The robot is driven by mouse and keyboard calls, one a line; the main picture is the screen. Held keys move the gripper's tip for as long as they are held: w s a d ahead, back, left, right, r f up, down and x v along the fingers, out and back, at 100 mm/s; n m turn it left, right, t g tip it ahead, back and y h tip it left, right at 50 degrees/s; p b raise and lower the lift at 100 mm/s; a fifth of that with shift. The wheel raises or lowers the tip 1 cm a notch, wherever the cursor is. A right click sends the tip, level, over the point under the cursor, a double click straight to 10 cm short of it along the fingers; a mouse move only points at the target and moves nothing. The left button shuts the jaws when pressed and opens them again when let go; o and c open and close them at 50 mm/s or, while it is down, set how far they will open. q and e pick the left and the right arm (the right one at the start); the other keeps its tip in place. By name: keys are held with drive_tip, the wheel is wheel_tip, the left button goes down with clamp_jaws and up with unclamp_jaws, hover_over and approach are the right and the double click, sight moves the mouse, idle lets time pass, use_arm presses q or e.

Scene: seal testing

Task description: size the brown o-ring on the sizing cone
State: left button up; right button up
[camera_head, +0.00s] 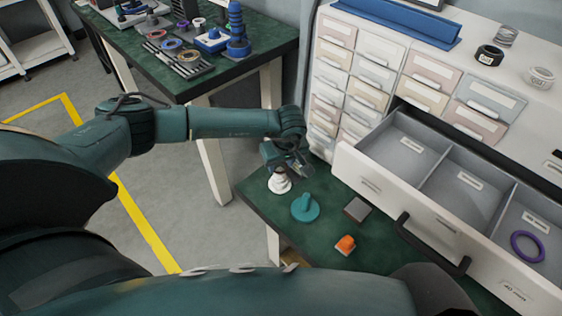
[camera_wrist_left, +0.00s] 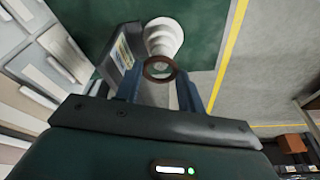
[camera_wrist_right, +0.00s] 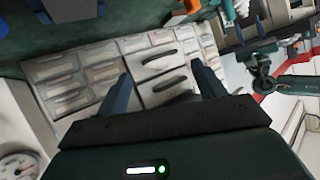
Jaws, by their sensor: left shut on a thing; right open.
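The brown o-ring (camera_wrist_left: 160,67) is between the fingertips of my left gripper (camera_wrist_left: 160,80), which is shut on it. The white stepped sizing cone (camera_wrist_left: 164,38) shows just beyond the ring in the left wrist view. In the head view the cone (camera_head: 280,182) stands upright at the green table's left corner, with my left gripper (camera_head: 300,168) close above and beside it. The ring is hard to make out there, and I cannot tell whether it touches the cone. My right gripper (camera_wrist_right: 163,90) is open and empty, facing small drawer fronts.
A teal knobbed piece (camera_head: 305,207), a grey block (camera_head: 357,209) and an orange-topped piece (camera_head: 346,244) stand near the cone. An open drawer (camera_head: 408,200) juts over the table, with a purple ring (camera_head: 527,246) inside. Another bench (camera_head: 150,75) at the back holds tools and rings.

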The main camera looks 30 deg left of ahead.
sight(281, 171)
use_arm(q)
drive_tip(key=shift+f+b, duration=0.55)
drive_tip(key=shift+f, duration=0.15)
use_arm(e)
drive_tip(key=shift+s+d+f, duration=0.1)
drive_tip(key=shift+s+f, duration=0.05)
drive_tip(key=shift+f, duration=0.2)
use_arm(q)
drive_tip(key=shift+f+b, duration=0.35)
drive_tip(key=shift+f, duration=0.05)
drive_tip(key=shift+f+b, duration=0.55)
drive_tip(key=shift+f, duration=0.05)
drive_tip(key=o, duration=1)
use_arm(e)
drive_tip(key=shift+s+d+r+t, duration=0.1)
drive_tip(key=shift+d+r+t, duration=0.25)
drive_tip(key=shift+d+t, duration=0.15)
use_arm(q)
drive_tip(key=shift+r, duration=0.15)
use_arm(e)
drive_tip(key=shift+r, duration=0.1)
